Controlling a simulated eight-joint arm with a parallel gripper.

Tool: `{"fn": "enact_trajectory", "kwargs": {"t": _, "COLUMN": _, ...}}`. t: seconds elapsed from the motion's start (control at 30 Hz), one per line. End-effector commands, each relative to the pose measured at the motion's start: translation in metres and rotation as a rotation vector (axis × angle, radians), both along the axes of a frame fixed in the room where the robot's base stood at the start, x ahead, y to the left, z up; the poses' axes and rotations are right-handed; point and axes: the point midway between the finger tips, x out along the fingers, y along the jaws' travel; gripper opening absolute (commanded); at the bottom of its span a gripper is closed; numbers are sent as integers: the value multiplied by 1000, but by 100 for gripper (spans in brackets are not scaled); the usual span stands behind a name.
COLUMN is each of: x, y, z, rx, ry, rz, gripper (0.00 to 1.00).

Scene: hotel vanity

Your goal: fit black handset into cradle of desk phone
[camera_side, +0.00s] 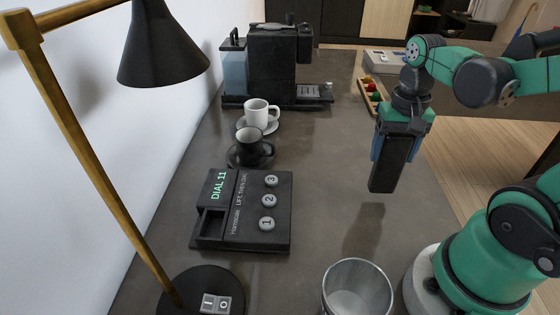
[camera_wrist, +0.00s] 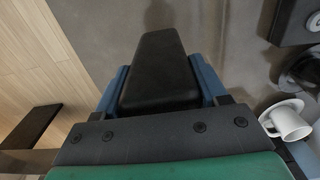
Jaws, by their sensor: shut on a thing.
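The black handset (camera_side: 388,172) is a dark block held upright in my gripper (camera_side: 394,148), above the right side of the counter. In the wrist view the handset (camera_wrist: 161,70) sits between the two blue fingers of my gripper (camera_wrist: 160,88), which are shut on it. The desk phone (camera_side: 262,222) lies flat on the counter to the left, apart from the handset. It has a lit "DIAL 11" display, round keys 1, 2 and 3, and an empty cradle recess (camera_side: 210,222) at its left. In the wrist view a corner of the phone (camera_wrist: 292,20) shows at top right.
A black lamp (camera_side: 165,45) leans over the left, its base with switches near the front. A metal bin (camera_side: 357,290) stands in front. Two cups (camera_side: 256,112), (camera_side: 249,142) and a coffee machine (camera_side: 280,60) stand behind the phone. The counter between phone and handset is clear.

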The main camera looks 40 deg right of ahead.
Motion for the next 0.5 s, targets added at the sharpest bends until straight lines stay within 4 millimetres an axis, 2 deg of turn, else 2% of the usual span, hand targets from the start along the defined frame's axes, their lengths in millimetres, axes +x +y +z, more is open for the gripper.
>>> {"fn": "enact_trajectory", "kwargs": {"t": 0.2, "x": 0, "y": 0, "z": -19, "rx": 0, "ry": 0, "rz": 0, "gripper": 0}}
{"fn": "enact_trajectory", "kwargs": {"t": 0.5, "x": 0, "y": 0, "z": -21, "rx": 0, "ry": 0, "rz": 0, "gripper": 0}}
